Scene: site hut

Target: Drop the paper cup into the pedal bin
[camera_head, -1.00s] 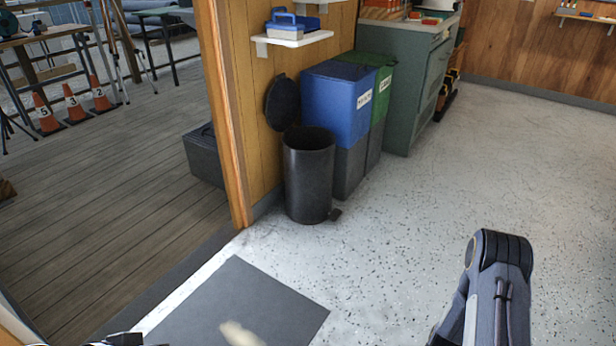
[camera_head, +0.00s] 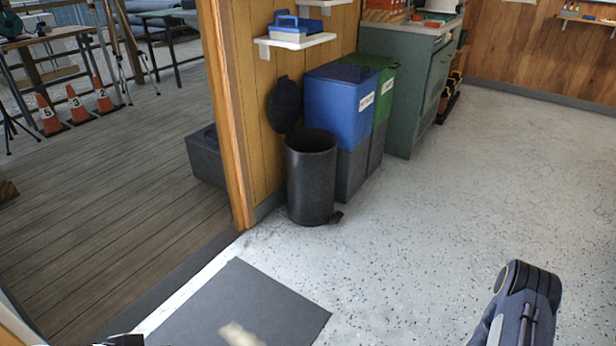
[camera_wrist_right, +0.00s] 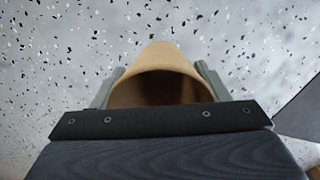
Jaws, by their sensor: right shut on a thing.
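The paper cup (camera_wrist_right: 165,58) is tan and fills the middle of the right wrist view, with its dark open mouth towards the camera. My right gripper (camera_wrist_right: 159,72) is shut on it, one finger along each side, above speckled floor. The black pedal bin (camera_head: 311,180) stands on the floor in the head view. Its round lid (camera_head: 284,104) is raised against the wall behind, and its top is open. Its pedal (camera_head: 336,216) is at the front right. In the head view my right arm shows at lower right without its gripper. My left gripper is not in view.
Blue (camera_head: 338,105) and green (camera_head: 384,90) bins stand just behind the pedal bin, and a wooden door post (camera_head: 228,130) is to its left. A dark mat (camera_head: 245,300) lies in front, with a blurred pale patch near the bottom edge. Open floor lies to the right.

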